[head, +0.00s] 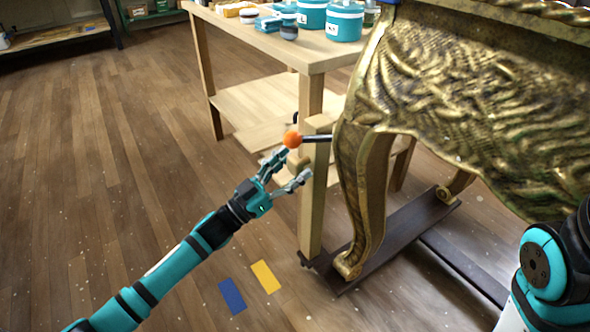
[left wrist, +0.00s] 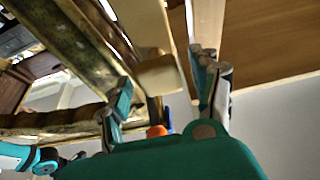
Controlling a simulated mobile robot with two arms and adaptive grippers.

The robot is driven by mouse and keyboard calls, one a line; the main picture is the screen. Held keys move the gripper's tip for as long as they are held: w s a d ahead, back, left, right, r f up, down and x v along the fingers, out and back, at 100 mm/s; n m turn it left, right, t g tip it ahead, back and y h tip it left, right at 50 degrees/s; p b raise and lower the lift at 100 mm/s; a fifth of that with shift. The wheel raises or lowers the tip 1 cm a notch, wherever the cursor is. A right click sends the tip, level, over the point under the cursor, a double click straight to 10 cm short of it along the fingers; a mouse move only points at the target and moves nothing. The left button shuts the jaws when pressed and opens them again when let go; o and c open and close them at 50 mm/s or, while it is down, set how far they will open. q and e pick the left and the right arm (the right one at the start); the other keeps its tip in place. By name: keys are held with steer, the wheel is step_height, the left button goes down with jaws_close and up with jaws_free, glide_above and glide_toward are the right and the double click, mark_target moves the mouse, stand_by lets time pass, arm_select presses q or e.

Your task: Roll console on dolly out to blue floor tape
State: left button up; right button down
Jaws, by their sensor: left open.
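The gilt console (head: 480,95), carved and brass-coloured, fills the right of the head view. Its curved leg (head: 362,200) stands on a dark low dolly (head: 410,232). A pale wooden post (head: 315,205) rises at the dolly's near end, with a dark rod ending in an orange ball (head: 292,139). My left gripper (head: 293,167) is open, its fingers just below the ball and beside the post. In the left wrist view the ball (left wrist: 157,131) shows low between the spread fingers, with the post's end (left wrist: 160,75) beyond. Blue floor tape (head: 232,296) lies left of the dolly. My right gripper is out of view.
A yellow tape strip (head: 265,277) lies beside the blue one. A wooden workbench (head: 270,45) with teal canisters (head: 345,22) stands close behind the post. Open plank floor (head: 110,170) spreads to the left. A shelf (head: 60,36) stands at the far left.

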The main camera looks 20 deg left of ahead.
arm_select(q)
steer(key=shift+w+d+r, duration=0.25)
steer(key=shift+w+d, duration=0.05)
steer(key=shift+w, duration=0.1)
jaws_close()
